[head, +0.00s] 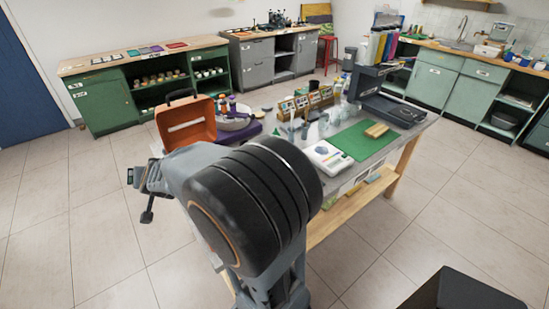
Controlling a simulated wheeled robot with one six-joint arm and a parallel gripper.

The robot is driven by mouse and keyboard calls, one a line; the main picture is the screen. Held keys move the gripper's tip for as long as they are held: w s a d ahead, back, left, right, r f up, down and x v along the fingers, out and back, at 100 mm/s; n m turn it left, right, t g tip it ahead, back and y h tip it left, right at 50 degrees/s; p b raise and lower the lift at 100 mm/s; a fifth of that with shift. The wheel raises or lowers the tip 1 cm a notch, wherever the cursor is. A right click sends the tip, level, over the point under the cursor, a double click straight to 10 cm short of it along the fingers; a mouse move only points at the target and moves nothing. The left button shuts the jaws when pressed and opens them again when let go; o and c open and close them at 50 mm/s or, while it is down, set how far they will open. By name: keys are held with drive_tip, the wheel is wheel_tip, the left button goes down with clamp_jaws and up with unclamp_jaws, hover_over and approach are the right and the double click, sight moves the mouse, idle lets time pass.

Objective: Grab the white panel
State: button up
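A white, flat, panel-like object (327,156) with small coloured marks lies on the grey-topped table (365,151), left of a green mat (358,140). I cannot tell for sure whether it is the white panel. My gripper (141,196) is at the left end of my arm, over the floor and left of the table. It is well apart from the white object. Its fingers are small and seen from an angle, so its opening is unclear. Nothing is visibly held. My arm hides the near left part of the table.
An open orange case (186,123) stands at the table's left end. A wooden block (377,130) lies on the mat. Cabinets line the walls. The tiled floor (85,225) at left is clear.

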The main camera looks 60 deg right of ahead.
drive_tip(key=s+d+f+m+g+h+p, duration=0.1)
drive_tip(key=d+f+m+g+h, duration=0.2)
drive_tip(key=d, duration=0.4)
drive_tip(key=d+f+m+g+h, duration=0.2)
drive_tip(key=d+m+h, duration=0.3)
drive_tip(key=d, duration=0.2)
drive_tip(key=shift+s+d+f+m+g+h+p, duration=0.45)
drive_tip(key=shift+s+d+f+m+g, duration=0.3)
drive_tip(key=shift+s+d+f+g, duration=1.7)
drive_tip(key=shift+s+d+f+m+g+h+p, duration=0.6)
drive_tip(key=shift+s+d, duration=1.1)
drive_tip(key=shift+d, duration=1.9)
drive_tip(key=shift+s+d+f+m+g+h+p, duration=0.25)
drive_tip(key=shift+s+d+f+m+g, duration=0.6)
drive_tip(key=shift+s+d+f+g, duration=1.65)
drive_tip(key=shift+w+d+r+t, duration=0.5)
drive_tip(key=shift+r+t, duration=0.2)
drive_tip(key=shift+t, duration=0.15)
drive_tip(key=shift+c, duration=0.2)
drive_tip(key=c, duration=0.9)
